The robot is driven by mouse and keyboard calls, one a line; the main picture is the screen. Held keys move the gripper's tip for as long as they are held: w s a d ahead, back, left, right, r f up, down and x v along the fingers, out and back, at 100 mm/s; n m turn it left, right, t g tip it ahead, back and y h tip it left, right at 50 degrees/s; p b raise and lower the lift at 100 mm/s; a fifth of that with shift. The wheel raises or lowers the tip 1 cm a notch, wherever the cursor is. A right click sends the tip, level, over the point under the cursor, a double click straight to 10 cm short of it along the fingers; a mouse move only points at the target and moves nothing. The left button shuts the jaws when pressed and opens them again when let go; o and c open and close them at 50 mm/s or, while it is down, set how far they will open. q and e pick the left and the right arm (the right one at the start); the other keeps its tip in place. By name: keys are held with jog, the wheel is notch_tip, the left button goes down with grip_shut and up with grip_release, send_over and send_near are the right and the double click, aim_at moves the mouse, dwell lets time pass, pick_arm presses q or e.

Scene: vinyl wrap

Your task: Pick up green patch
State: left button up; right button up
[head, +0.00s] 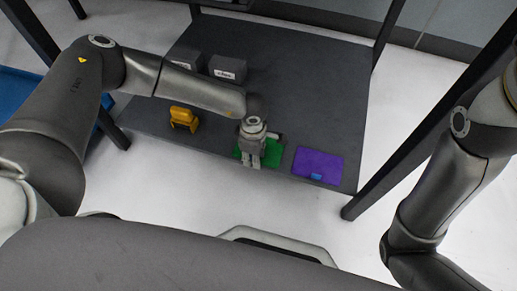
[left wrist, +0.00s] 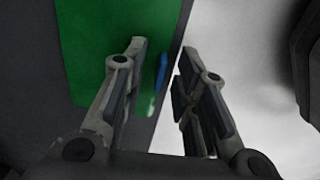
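The green patch (head: 272,153) lies flat near the front edge of the dark shelf, partly covered by my left gripper (head: 251,163). In the left wrist view the green patch (left wrist: 85,45) fills the upper left. A small blue tab (left wrist: 161,73) shows at its edge, in line with the gap between the fingers. My left gripper (left wrist: 161,52) is open and empty, over the patch's edge and the shelf's edge. Whether the fingertips touch anything cannot be told. My right arm shows at the right in the head view, but its gripper is out of view.
A purple patch (head: 318,164) with a blue tab lies right of the green one. A yellow-orange object (head: 184,118) stands to the left. Dark labelled boxes (head: 228,68) stand farther back. Dark frame posts (head: 388,35) rise around the shelf (head: 320,105).

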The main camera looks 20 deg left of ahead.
pick_arm(q)
grip_shut()
jog(key=shift+r, duration=0.1)
